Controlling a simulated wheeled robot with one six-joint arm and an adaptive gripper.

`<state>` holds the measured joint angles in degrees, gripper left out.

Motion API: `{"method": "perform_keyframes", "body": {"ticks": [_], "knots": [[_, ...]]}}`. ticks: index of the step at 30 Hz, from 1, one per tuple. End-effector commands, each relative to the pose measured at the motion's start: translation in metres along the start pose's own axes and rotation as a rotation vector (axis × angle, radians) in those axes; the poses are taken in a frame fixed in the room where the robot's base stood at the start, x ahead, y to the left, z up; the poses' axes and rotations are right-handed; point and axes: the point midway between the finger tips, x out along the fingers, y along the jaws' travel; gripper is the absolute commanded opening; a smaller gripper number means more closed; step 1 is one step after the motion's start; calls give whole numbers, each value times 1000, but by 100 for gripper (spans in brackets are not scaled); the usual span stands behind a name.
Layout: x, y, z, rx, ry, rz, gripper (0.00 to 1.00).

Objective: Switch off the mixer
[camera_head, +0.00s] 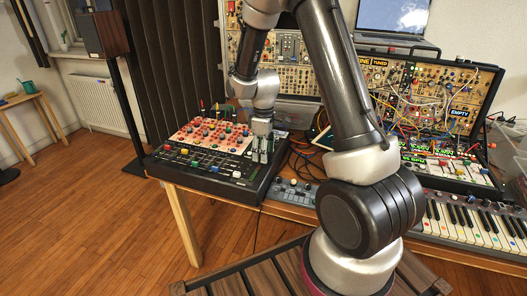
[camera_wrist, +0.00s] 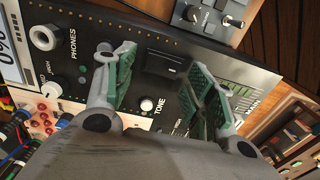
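The mixer (camera_head: 206,170) is a black console with a red panel of coloured knobs, at the left end of the wooden table. My gripper (camera_head: 260,150) points down over its right side. In the wrist view, my gripper (camera_wrist: 163,68) is open, its two green-padded fingers apart with nothing held between them. A black rocker switch (camera_wrist: 164,65) on the mixer's dark panel (camera_wrist: 105,22) shows between the fingers, with a white knob (camera_wrist: 147,104) below it. Whether the fingertips touch the panel, I cannot tell. My fingers and wrist hide part of the panel.
A small grey controller (camera_head: 292,192) lies right of the mixer. A keyboard (camera_head: 470,222), a patched modular synth case (camera_head: 440,100) and a laptop (camera_head: 392,15) stand farther right. Loose cables run behind the mixer. A speaker on a stand (camera_head: 103,35) is at the left.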

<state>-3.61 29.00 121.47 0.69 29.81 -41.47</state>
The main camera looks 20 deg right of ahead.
Motion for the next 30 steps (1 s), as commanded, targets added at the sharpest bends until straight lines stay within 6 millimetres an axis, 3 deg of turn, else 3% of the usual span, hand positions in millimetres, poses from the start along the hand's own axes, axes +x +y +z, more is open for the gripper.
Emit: {"method": "perform_keyframes", "body": {"ticks": [10,24,30], "knots": [[-8,0,-1,0,2,2,55],[-102,1,0,0,2,2,55],[-119,0,0,0,1,1,55]]}}
